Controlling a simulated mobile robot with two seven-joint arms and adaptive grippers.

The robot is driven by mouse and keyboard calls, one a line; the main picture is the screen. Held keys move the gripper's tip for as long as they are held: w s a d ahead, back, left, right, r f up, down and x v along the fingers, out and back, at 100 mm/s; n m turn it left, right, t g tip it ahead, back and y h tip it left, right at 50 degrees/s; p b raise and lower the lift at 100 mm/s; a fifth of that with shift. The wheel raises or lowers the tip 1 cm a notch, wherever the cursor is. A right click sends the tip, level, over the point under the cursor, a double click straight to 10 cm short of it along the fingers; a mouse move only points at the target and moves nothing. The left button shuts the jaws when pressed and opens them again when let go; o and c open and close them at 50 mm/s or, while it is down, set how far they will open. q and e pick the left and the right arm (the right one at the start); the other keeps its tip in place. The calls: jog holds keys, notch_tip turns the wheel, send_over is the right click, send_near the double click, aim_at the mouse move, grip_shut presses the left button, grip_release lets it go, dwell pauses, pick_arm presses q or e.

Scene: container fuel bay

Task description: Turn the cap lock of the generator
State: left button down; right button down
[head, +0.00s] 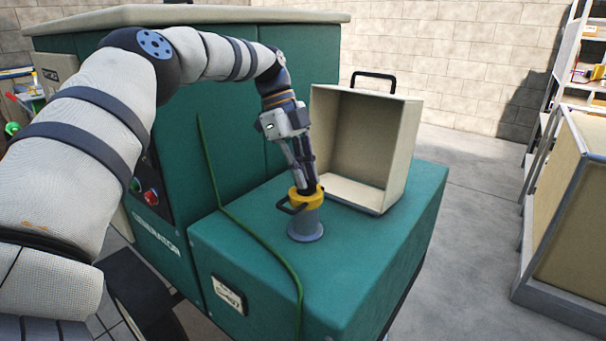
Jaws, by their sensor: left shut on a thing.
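The green generator (340,275) stands in the middle of the head view, with a lower box in front and a taller body behind. A yellow cap (313,200) with a dark handle sits on a short grey filler neck (306,228) on top of the lower box. My left gripper (306,188) comes down from above with its fingers shut on the yellow cap. The fingers partly hide the cap's top and far side. My right gripper is not in view.
An open beige box cover (390,145) with a black handle stands just behind and right of the cap. A green cable (250,237) runs over the generator's left side. A beige crate (570,215) and shelves (590,70) stand at the right. Floor between is clear.

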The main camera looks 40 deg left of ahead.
pick_arm(q)
jog(key=shift+s+f, duration=0.1)
jog(key=shift+f, duration=0.1)
jog(key=c, duration=1.7)
grip_release()
jog(key=shift+r, duration=0.1)
jog(key=shift+a+r, duration=0.1)
jog(key=shift+r, duration=0.15)
jog(key=v, duration=0.6)
jog(key=shift+a+r, duration=0.15)
jog(key=shift+r, duration=0.2)
